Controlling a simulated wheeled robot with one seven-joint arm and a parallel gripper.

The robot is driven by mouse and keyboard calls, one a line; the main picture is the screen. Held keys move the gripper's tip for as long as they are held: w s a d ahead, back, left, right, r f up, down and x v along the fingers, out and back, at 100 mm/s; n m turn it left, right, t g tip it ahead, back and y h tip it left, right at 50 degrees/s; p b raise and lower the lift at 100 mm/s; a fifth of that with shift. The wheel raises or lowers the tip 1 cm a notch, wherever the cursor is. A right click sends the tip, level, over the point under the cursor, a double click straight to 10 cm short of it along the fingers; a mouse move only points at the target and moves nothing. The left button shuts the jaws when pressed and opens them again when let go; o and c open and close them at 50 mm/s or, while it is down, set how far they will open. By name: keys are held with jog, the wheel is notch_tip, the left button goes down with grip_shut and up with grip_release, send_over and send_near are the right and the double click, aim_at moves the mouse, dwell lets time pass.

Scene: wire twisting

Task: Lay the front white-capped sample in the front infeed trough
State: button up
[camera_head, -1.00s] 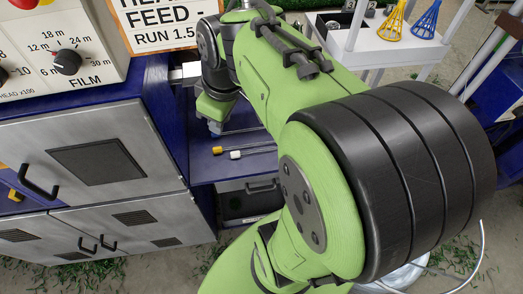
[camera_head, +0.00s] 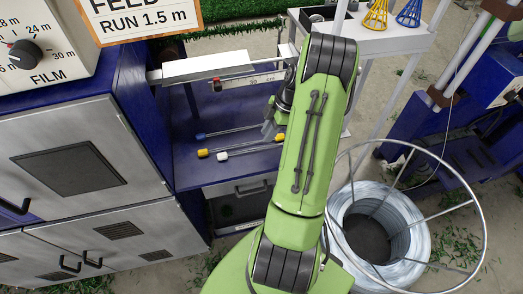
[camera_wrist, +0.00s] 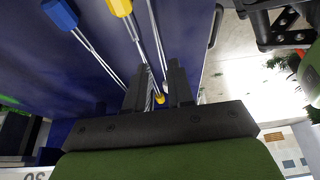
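The front white-capped sample (camera_head: 222,156) is a thin rod with a white end, lying on the blue shelf nearest its front edge. A yellow-capped sample (camera_head: 202,153) and a blue-capped sample (camera_head: 201,136) lie beside and behind it. My gripper (camera_head: 268,130) is at the right ends of the rods, partly hidden by my arm. In the wrist view my gripper's fingers (camera_wrist: 160,88) are apart, with thin rods running between and past them. The blue cap (camera_wrist: 60,12) and yellow cap (camera_wrist: 120,7) show there. A white trough-like bar (camera_head: 205,67) lies above the shelf; I cannot tell whether it is the front infeed trough.
A ruler bar (camera_head: 250,80) with a red mark crosses behind the rods. A grey cabinet (camera_head: 75,165) stands at the left. A wire coil in a round cage (camera_head: 385,225) stands at the right. A white table (camera_head: 375,37) stands at the back.

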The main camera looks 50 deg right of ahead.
aim_at(260, 148)
jog(key=b+x, duration=0.1)
jog(key=x, duration=0.5)
jog(key=shift+f+b, duration=0.3)
jog(key=shift+f, duration=0.1)
jog(key=shift+r, duration=0.1)
grip_shut()
